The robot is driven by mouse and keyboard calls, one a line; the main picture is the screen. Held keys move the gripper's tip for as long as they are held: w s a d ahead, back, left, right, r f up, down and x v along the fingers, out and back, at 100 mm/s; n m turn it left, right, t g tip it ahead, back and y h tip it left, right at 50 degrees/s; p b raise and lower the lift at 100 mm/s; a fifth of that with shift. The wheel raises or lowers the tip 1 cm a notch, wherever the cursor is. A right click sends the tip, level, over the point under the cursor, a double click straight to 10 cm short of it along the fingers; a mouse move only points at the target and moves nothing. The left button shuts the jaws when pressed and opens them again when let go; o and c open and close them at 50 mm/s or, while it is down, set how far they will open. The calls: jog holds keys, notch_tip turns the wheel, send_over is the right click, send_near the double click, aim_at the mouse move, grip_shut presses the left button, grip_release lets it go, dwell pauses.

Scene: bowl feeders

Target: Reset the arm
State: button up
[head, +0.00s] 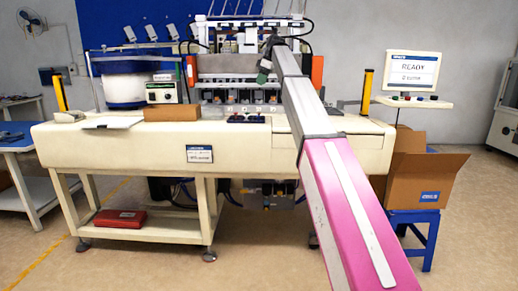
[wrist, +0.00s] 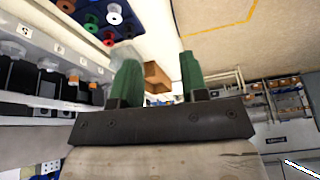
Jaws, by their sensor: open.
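My arm reaches forward from the lower right in the head view, over the cream machine bench (head: 60,145). My gripper (head: 265,70) is at its far end, small and partly hidden by the arm, in front of the machine's upper frame. In the wrist view my gripper (wrist: 160,68) shows two green fingers standing apart, with nothing held between them. The gripper is open.
A white bowl feeder (head: 124,88) and a brown box (head: 171,113) are on the bench's left. A monitor reading READY (head: 413,70) stands at right, above an open cardboard box (head: 420,178) on a blue stool (head: 412,222). A red case (head: 119,218) lies on the lower shelf.

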jog(key=s+d+f+m+h, duration=0.1)
jog(key=s+d+f+m, duration=0.3)
jog(key=f, duration=0.9)
jog(key=s+d+f+m, duration=0.15)
jog(key=s+f, duration=0.35)
jog(key=f, duration=0.8)
jog(key=s+d+f+m+h, duration=0.1)
jog(key=s+d+f+m, duration=0.3)
jog(key=f, duration=0.9)
jog(key=s+d+f+m+h, duration=0.1)
jog(key=s+d+f+m, duration=0.2)
jog(key=s+f, duration=0.9)
jog(key=s+d+f+m+h, duration=0.1)
jog(key=s+d+f+m, duration=0.2)
jog(key=s+f, duration=0.9)
jog(key=s+d, duration=0.2)
jog(key=s, duration=0.4)
